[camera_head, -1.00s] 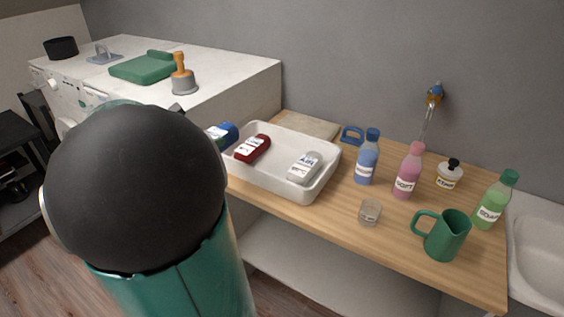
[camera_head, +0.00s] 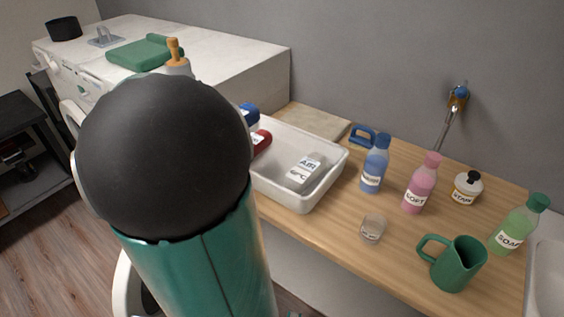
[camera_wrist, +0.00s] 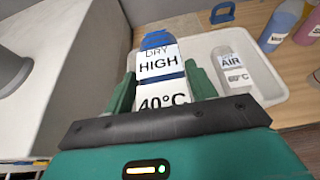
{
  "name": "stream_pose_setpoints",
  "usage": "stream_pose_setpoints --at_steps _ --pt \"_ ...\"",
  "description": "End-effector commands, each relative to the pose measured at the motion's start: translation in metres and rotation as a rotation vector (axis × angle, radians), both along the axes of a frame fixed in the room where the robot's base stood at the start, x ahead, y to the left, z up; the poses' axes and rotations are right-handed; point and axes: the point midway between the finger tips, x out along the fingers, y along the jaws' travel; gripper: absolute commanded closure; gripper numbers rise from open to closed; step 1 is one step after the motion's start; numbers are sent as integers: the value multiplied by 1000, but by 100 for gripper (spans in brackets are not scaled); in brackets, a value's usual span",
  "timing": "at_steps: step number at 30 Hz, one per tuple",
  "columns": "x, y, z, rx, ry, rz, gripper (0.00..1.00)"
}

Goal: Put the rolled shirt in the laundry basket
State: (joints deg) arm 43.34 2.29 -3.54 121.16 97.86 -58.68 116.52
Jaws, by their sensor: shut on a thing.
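A blue rolled item (camera_wrist: 160,68), which may be the rolled shirt, has a white label reading DRY HIGH 40°C. My gripper (camera_wrist: 160,76) is shut on it, one green finger on each side. In the head view the blue item (camera_head: 249,112) shows at the tray's back left, partly behind my arm. My gripper is hidden there. A dark red rolled item (camera_head: 262,140) and a whitish one labelled AIR 60°C (camera_head: 306,171) lie in the white tray (camera_head: 328,190). No thing is clearly recognisable as a laundry basket.
The wooden counter (camera_head: 335,232) holds a blue bottle (camera_head: 375,165), pink bottle (camera_head: 420,184), green bottle (camera_head: 519,225), small jar (camera_head: 467,188), glass (camera_head: 372,229) and green jug (camera_head: 458,264). A white machine (camera_head: 240,60) stands left, bearing a green folded cloth (camera_head: 140,51) and a stamp-like object (camera_head: 175,58).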

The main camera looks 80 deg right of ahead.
Motion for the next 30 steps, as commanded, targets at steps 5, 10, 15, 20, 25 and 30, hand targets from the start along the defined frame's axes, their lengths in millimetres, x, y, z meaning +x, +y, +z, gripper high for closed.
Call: stream_pose_setpoints --at_steps 5,10,15,20,25,30 --pt "-6 0 -3 0 1 -3 70" --pt "-35 -11 -18 1 1 -6 70" --pt "-70 -25 -35 2 2 -6 70" --pt "-96 -37 -61 5 5 -4 70" --pt "-115 -47 -84 3 3 -4 70" --pt "-124 -52 -96 1 1 -4 70"
